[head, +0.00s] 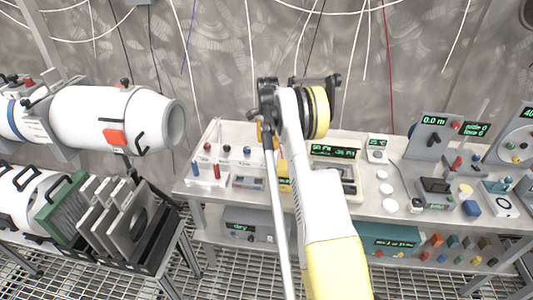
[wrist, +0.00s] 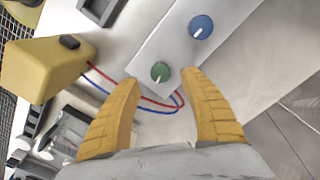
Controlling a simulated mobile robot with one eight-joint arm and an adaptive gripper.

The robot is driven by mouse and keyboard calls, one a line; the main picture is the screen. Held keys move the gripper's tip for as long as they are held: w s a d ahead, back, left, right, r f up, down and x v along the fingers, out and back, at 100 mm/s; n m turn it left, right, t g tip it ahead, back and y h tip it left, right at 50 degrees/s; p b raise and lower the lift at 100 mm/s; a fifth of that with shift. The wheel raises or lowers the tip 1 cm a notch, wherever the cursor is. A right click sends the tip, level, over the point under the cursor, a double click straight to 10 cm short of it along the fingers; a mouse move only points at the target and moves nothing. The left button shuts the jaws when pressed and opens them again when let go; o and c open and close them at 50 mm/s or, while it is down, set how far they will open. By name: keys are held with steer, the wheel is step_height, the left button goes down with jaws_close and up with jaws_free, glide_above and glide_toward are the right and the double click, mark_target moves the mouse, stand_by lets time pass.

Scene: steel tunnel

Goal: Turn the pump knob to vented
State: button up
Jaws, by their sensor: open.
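In the wrist view a green round knob (wrist: 160,72) with a white pointer line sits on a pale panel (wrist: 180,50). A blue knob (wrist: 201,27) with a similar line sits farther up the same panel. Both lines point down and slightly left. No label is readable, so I cannot tell which is the pump knob. My gripper (wrist: 161,80) is open, its two yellow fingers on either side of the green knob in the picture. I cannot tell whether they touch it. In the head view my arm hides the fingertips and the bench behind them.
A yellow block (wrist: 45,66) with red and blue wires lies left of my fingers. In the head view, the bench (head: 350,208) carries displays, small instruments and white discs (head: 386,189).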

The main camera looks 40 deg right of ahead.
mark_target(267, 150)
step_height(267, 150, down, 4)
steer(key=shift+f+b, duration=0.15)
steer(key=shift+b, duration=0.25)
jaws_close()
steer(key=shift+n, duration=0.3)
